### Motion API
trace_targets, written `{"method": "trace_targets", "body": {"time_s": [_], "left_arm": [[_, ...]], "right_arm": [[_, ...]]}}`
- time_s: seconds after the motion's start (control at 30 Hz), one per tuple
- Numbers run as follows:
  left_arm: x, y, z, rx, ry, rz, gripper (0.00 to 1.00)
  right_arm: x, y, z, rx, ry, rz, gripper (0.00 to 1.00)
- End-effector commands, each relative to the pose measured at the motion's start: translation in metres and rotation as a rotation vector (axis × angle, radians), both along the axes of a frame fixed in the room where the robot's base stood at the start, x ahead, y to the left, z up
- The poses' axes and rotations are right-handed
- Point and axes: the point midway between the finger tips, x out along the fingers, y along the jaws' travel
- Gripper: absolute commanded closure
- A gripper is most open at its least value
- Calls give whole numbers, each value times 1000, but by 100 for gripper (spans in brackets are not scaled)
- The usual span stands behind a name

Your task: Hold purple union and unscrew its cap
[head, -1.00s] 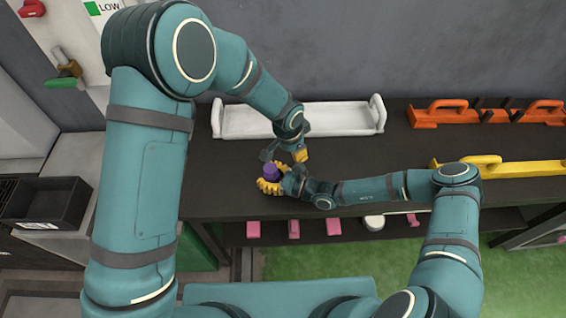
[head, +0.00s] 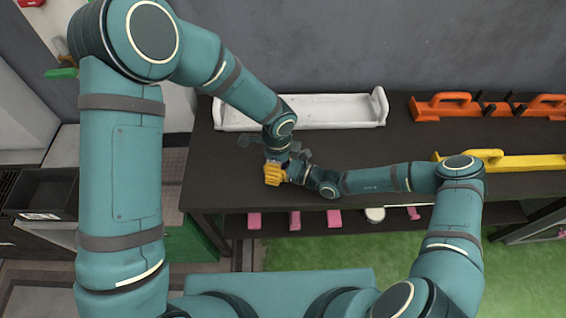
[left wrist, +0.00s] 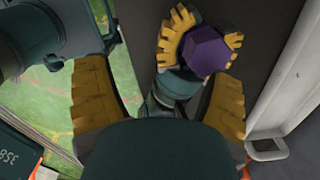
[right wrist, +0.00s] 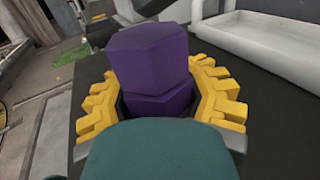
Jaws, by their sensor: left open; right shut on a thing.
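The purple union shows upright in the right wrist view (right wrist: 152,98), with its broad hexagonal cap (right wrist: 148,55) on top. My right gripper (right wrist: 158,85) is shut on its lower part, with yellow fingers on both sides. In the left wrist view the cap (left wrist: 207,50) is seen end-on, ahead and right of centre between the right gripper's fingers. My left gripper (left wrist: 160,78) is open and empty, its fingers apart from the cap. In the head view my left gripper (head: 273,174) is over the right gripper and hides most of the union.
A long white tray (head: 330,115) lies behind the grippers on the dark table (head: 400,138). Orange holders (head: 440,107) and a yellow handled piece (head: 520,163) stand at right. Pink blocks (head: 295,220) sit on the shelf below. A black bin (head: 42,192) is at left.

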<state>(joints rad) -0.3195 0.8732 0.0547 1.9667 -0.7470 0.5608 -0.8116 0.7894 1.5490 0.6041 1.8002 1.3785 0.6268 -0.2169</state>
Motion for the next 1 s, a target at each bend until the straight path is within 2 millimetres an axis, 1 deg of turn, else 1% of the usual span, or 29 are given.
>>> {"method": "trace_targets", "body": {"time_s": [0.1, 0.37, 1.0], "left_arm": [[0, 1, 1, -1, -1, -40, 17], [1, 1, 0, -1, -1, -39, 17], [25, -7, -22, 0, -1, -37, 17]], "right_arm": [[0, 1, 1, 1, -2, 1, 100], [0, 1, 1, 1, -2, 2, 100], [0, 1, 1, 1, -2, 2, 100]]}}
